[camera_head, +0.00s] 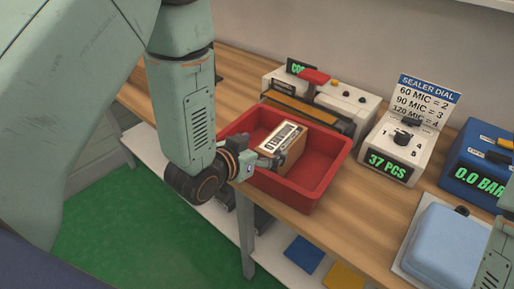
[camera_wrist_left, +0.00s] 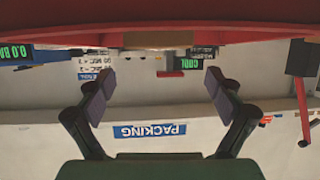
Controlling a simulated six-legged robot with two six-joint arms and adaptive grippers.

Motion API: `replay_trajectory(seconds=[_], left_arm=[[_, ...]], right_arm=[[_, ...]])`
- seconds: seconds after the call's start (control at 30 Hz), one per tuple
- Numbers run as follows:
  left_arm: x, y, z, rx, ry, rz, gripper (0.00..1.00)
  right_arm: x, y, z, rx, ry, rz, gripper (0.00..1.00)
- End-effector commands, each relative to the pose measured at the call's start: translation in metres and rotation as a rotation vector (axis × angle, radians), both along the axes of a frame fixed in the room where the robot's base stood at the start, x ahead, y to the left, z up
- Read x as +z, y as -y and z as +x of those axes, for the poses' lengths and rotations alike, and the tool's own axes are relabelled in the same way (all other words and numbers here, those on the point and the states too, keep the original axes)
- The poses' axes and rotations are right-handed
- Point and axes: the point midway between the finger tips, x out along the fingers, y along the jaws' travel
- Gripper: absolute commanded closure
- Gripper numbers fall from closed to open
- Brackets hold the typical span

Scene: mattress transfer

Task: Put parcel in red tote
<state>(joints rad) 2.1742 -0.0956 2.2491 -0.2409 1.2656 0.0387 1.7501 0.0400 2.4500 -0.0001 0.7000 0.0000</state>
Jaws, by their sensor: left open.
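The red tote (camera_head: 322,178) stands on the wooden bench; its wall also crosses the top of the left wrist view (camera_wrist_left: 230,32). The parcel (camera_head: 285,143), a brown box with a white label on top, is inside the tote. A brown edge, seemingly the parcel (camera_wrist_left: 157,40), shows over the tote wall in the wrist view. My left gripper (camera_head: 266,162) is at the tote's near left side, close to the parcel's near end. Its fingers (camera_wrist_left: 158,95) are apart with nothing between them. Contact with the parcel cannot be told. My right gripper is out of view.
A sealer (camera_head: 340,98) with a red handle stands behind the tote. A white counter box (camera_head: 393,150) reading 37 PCS and a blue gauge box (camera_head: 478,165) stand to the right. A light blue pad (camera_head: 440,245) lies at the front right. Bare bench shows right of the tote.

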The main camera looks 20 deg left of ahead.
Motion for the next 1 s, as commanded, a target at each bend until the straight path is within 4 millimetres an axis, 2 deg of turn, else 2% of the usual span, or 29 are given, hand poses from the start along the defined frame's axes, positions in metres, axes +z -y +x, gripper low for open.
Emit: replay_trajectory(seconds=[0.1, 0.23, 1.0], left_arm=[[0.005, -0.004, -0.013, 0.0, -0.001, 0.0, 0.08], [0.009, -0.006, -0.019, 0.001, 0.001, 0.0, 0.08], [0.009, -0.007, -0.021, 0.0, 0.001, 0.001, 0.08]], right_arm=[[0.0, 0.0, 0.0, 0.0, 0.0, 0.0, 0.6], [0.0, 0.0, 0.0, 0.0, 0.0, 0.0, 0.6], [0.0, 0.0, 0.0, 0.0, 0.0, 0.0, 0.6]])
